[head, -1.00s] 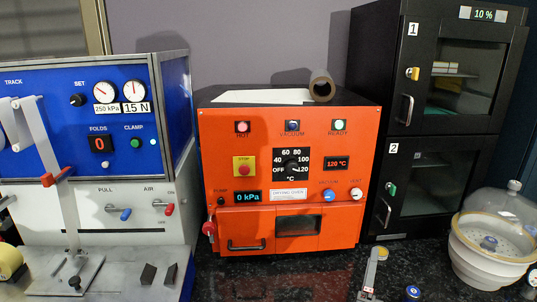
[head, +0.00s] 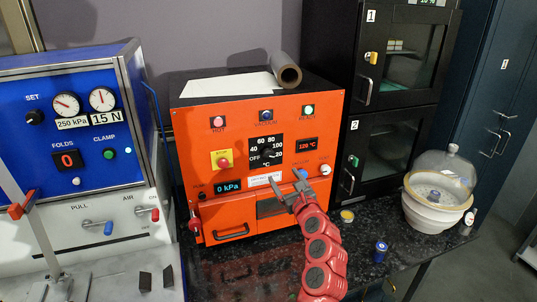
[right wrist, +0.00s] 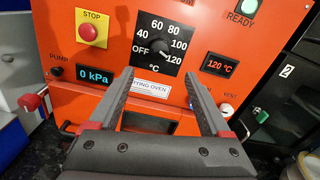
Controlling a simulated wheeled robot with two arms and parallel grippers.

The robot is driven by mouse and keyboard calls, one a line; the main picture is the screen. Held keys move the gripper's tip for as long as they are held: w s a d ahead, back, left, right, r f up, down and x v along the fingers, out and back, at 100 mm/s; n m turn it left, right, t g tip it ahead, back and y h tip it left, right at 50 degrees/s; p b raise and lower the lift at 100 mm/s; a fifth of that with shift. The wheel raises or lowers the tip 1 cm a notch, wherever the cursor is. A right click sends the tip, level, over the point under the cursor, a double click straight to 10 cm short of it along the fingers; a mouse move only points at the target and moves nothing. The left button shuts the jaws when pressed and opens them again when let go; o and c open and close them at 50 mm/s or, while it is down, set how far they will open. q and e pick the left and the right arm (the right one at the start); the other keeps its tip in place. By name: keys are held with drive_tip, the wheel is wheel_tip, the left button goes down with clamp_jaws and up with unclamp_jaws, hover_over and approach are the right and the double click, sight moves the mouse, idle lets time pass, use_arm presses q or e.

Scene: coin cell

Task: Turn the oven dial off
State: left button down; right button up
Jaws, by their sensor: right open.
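The orange drying oven (head: 185,130) stands on the counter. Its black dial (head: 268,153) sits mid-panel on a square scale running from OFF through 40 to 120. In the right wrist view the dial (right wrist: 158,47) has its pointer toward 120 at the lower right, and the display (right wrist: 219,65) reads 120 °C. My right gripper (head: 284,193) is in front of the oven, below the dial. In the right wrist view its open, empty jaws (right wrist: 158,80) point up at the panel below the dial, apart from it. My left gripper is out of view.
The red STOP button (head: 223,161) is left of the dial; the blue vacuum knob (head: 300,174) and white vent knob (head: 325,169) are at the lower right. A blue machine (head: 60,110) stands left, black cabinets (head: 400,130) right. A roll (head: 287,75) lies on top of the oven.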

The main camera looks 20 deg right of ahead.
sight(269, 156)
drive_tip(key=w, duration=0.4)
drive_tip(key=w+p, duration=0.1)
drive_tip(key=w, duration=0.3)
drive_tip(key=w+p, duration=0.1)
drive_tip(key=w, duration=0.3)
drive_tip(key=shift+w+a, duration=0.2)
drive_tip(key=shift+a, duration=0.15)
drive_tip(key=shift+w, duration=0.7)
clamp_jaws()
